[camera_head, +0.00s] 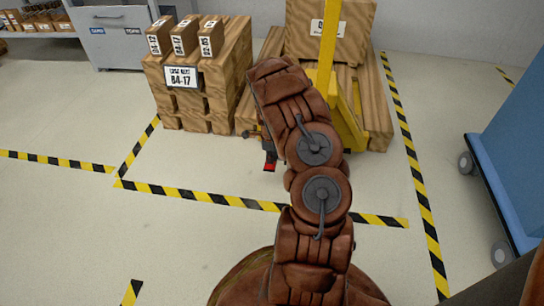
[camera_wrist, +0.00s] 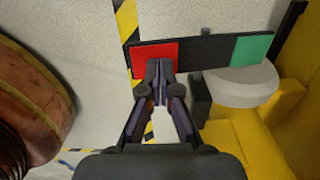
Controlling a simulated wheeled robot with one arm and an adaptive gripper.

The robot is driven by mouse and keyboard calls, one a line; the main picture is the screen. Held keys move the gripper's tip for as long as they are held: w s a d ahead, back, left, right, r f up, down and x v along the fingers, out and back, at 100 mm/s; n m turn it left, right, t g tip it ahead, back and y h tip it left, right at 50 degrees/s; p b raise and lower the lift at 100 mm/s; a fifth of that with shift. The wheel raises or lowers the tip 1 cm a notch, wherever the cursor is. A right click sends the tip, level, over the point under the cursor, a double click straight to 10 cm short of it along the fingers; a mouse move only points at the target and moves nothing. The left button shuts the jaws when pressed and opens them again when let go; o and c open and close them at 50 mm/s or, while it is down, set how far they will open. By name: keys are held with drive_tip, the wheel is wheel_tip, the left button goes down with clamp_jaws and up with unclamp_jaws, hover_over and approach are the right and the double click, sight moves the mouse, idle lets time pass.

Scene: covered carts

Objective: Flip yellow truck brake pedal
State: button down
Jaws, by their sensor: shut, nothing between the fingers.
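The yellow truck (camera_head: 328,45) stands behind my arm in the head view, its mast and part of its base showing. Its yellow body also fills the right side of the wrist view (camera_wrist: 235,135). The brake pedal is a black bar (camera_wrist: 203,50) with a red pad (camera_wrist: 142,57) at its left end and a green pad (camera_wrist: 252,48) toward its right. The red pad also shows in the head view (camera_head: 269,166). My gripper (camera_wrist: 159,68) is shut and empty, its fingertips at the lower right edge of the red pad. I cannot tell whether they touch it.
A pale grey wheel (camera_wrist: 243,88) sits beside the pedal. Wooden crates (camera_head: 205,85) stand left of the truck, and a large wooden box (camera_head: 358,30) is behind it. A blue cart (camera_head: 510,140) is at the right. Striped tape (camera_head: 200,197) marks open floor in front.

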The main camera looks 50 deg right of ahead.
drive_tip(key=shift+f, duration=0.7)
idle(0.6)
drive_tip(key=shift+r, duration=0.1)
drive_tip(key=shift+r+p, duration=0.8)
drive_tip(key=shift+r, duration=2.6)
drive_tip(key=s+a+r+n+p, duration=0.1)
drive_tip(key=a+r+n+p, duration=0.4)
drive_tip(key=r, duration=0.7)
drive_tip(key=s+a+r+n+p, duration=0.1)
drive_tip(key=a+r+p, duration=0.4)
drive_tip(key=r, duration=0.6)
drive_tip(key=s+a+r+n+p, duration=0.35)
drive_tip(key=a+r+p, duration=0.2)
drive_tip(key=r, duration=0.45)
drive_tip(key=s+a+r+n+g+p, duration=0.1)
drive_tip(key=s+a+r+n+p, duration=0.35)
drive_tip(key=r, duration=0.45)
drive_tip(key=s+a+r+n+p, duration=0.25)
drive_tip(key=a+r+p, duration=0.35)
drive_tip(key=r+p, duration=0.3)
drive_tip(key=s+a+r+n+p, duration=0.5)
drive_tip(key=s+r+n+p, duration=0.1)
drive_tip(key=s+r, duration=0.3)
drive_tip(key=s+a+r+n+p, duration=0.6)
drive_tip(key=s+r+p, duration=0.1)
drive_tip(key=r, duration=0.3)
drive_tip(key=shift+s+a+r+g+p, duration=0.2)
drive_tip(key=shift+s+r+g+p, duration=0.2)
drive_tip(key=shift+s, duration=0.45)
